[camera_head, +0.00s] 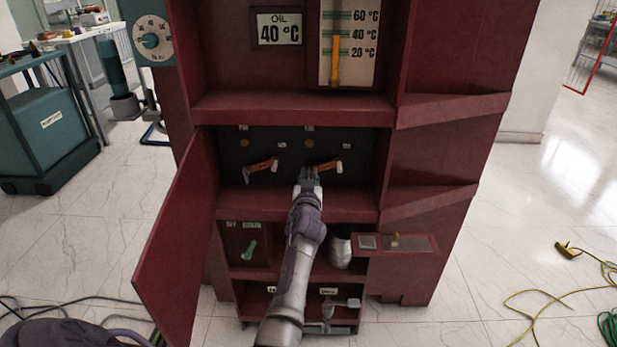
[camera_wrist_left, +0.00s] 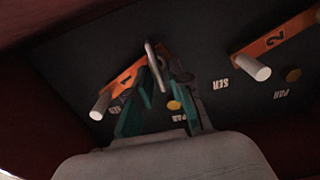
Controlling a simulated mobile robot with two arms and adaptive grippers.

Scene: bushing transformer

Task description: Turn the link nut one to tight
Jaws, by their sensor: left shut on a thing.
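Two orange links with white knobs sit on the dark panel in the red cabinet's middle bay. In the wrist view, the link marked 1 (camera_wrist_left: 122,80) is on the left and the link marked 2 (camera_wrist_left: 276,40) is on the right. In the head view, the link at my gripper is the right one (camera_head: 325,167). My left gripper (camera_head: 308,176) reaches up to its left end. The wrist view shows its teal fingers (camera_wrist_left: 158,80) shut around a small grey metal nut (camera_wrist_left: 151,52) at link 1's inner end. The fingers partly hide the nut. My right gripper is not in view.
A red cabinet door (camera_head: 178,240) stands open at the left. Shelf edges (camera_head: 295,110) run above and below the bay. A lower compartment holds a green handle (camera_head: 250,250). A small red panel (camera_head: 397,244) juts out at the lower right. Cables (camera_head: 540,295) lie on the floor.

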